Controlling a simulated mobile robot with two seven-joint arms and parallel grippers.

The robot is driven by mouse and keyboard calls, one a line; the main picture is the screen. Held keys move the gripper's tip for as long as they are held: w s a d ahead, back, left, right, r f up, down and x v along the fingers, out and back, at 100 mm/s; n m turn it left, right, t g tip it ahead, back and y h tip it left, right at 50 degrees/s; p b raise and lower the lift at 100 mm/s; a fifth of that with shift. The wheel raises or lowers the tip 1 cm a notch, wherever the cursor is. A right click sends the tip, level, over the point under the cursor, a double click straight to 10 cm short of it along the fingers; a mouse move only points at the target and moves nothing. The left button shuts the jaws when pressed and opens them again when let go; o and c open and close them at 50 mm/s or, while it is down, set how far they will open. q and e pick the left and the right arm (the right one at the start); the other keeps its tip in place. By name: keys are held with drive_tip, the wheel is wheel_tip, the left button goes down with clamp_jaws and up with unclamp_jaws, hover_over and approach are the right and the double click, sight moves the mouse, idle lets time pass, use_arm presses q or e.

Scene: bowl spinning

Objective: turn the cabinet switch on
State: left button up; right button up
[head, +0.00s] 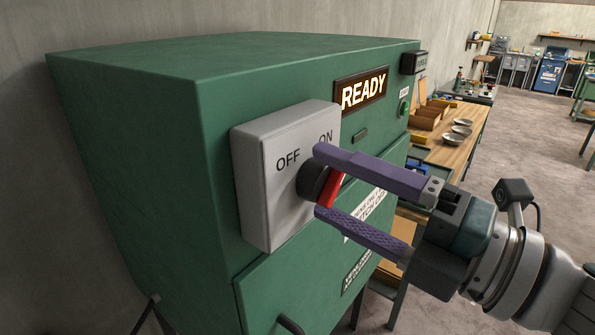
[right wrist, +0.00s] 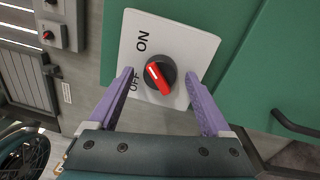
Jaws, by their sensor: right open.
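The cabinet switch is a black round knob (head: 311,181) with a red handle (head: 331,189) on a grey box (head: 266,210) marked OFF and ON. In the right wrist view the red handle (right wrist: 158,78) is tilted, its white mark toward the upper left, on the side of the labels; I cannot tell which label it is set to. My right gripper (head: 319,182) is open, its purple fingers on either side of the knob. The right wrist view shows gaps between the fingers (right wrist: 160,76) and the knob. My left gripper is not in view.
A door handle (head: 290,325) sticks out below the box. A wooden workbench (head: 455,150) with metal bowls (head: 460,130) stands behind at right. Open floor lies farther right.

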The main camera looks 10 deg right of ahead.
drive_tip(key=b+v, duration=0.4)
drive_tip(key=v, duration=0.5)
drive_tip(key=shift+s+d, duration=0.25)
drive_tip(key=shift+s, duration=0.05)
